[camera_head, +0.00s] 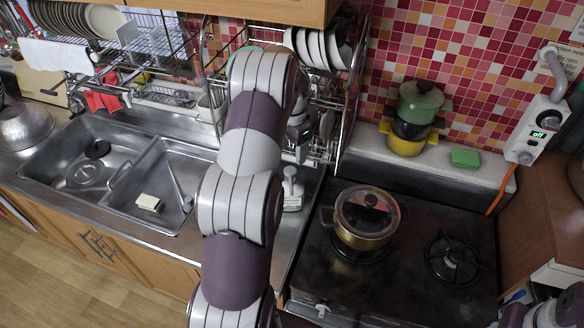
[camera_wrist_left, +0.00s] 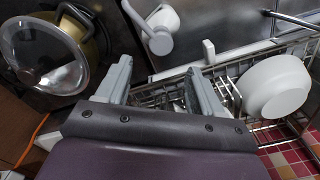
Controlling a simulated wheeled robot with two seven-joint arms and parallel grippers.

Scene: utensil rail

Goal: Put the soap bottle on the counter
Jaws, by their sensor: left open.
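The soap bottle, white with a pump top (camera_head: 291,190), stands on the steel counter strip (camera_head: 298,228) between the sink and the stove, just right of my left arm. In the left wrist view the soap bottle (camera_wrist_left: 162,20) is at the top, beyond the fingertips and apart from them. My left gripper (camera_head: 302,135) is by the dish rack, behind the bottle in the head view and partly hidden by my arm. In the left wrist view the gripper (camera_wrist_left: 158,68) is open, with nothing between its fingers.
The wire dish rack (camera_head: 349,110) holds bowls (camera_head: 318,48) close to my left gripper. A lidded pot (camera_head: 366,217) is on the stove (camera_head: 400,275). The double sink (camera_head: 150,185) is left of my arm. Stacked pots (camera_head: 414,115) stand on the back ledge.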

